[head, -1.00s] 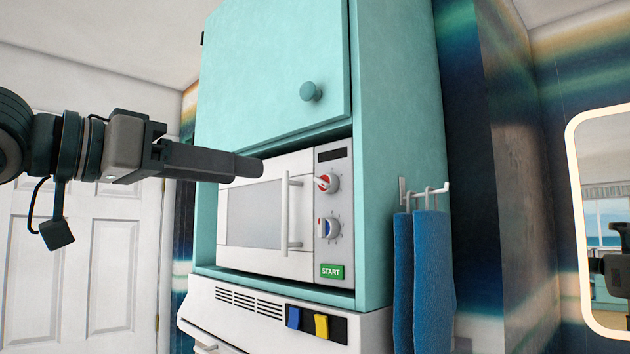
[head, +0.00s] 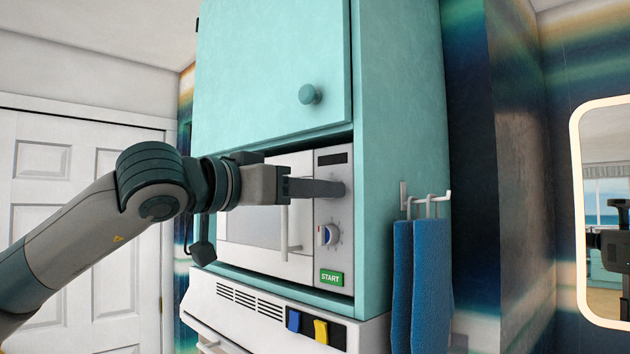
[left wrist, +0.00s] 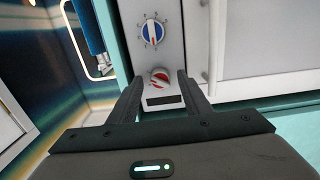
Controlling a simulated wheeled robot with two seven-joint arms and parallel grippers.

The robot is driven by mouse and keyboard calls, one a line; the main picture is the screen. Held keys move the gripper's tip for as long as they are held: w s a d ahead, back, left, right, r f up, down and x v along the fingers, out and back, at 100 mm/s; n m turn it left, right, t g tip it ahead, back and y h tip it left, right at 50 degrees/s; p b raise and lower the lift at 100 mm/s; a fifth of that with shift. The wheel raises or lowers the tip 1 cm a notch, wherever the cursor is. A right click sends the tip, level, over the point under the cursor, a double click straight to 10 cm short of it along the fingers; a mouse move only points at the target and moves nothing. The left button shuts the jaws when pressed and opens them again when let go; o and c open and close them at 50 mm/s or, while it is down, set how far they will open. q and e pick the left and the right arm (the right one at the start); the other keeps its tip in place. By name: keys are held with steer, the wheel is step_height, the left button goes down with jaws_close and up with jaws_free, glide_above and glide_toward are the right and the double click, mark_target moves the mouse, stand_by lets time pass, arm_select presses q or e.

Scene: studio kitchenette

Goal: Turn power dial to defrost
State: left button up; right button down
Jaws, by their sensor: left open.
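The white microwave (head: 262,222) sits in the teal cabinet's niche, with a control panel on its right side. My left gripper (head: 338,188) is in front of the upper dial and hides it in the head view. In the left wrist view, the upper dial with its red face (left wrist: 160,78) lies between the tips of my open left fingers (left wrist: 159,84); whether they touch it is unclear. The lower dial, with a blue and white face (head: 327,235), is uncovered; it also shows in the left wrist view (left wrist: 152,31). I cannot read the dial markings. My right gripper is out of view.
A green START button (head: 331,278) is low on the panel. The microwave's white vertical door handle (head: 285,232) is just left of the panel. Blue towels (head: 422,280) hang from a rack on the cabinet's right side. Blue (head: 294,319) and yellow (head: 321,331) switches are below.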

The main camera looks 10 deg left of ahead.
arm_select(q)
steer(key=shift+w+d, duration=0.15)
steer(key=shift+w, duration=0.1)
steer(key=shift+c, duration=0.2)
steer(key=c, duration=1)
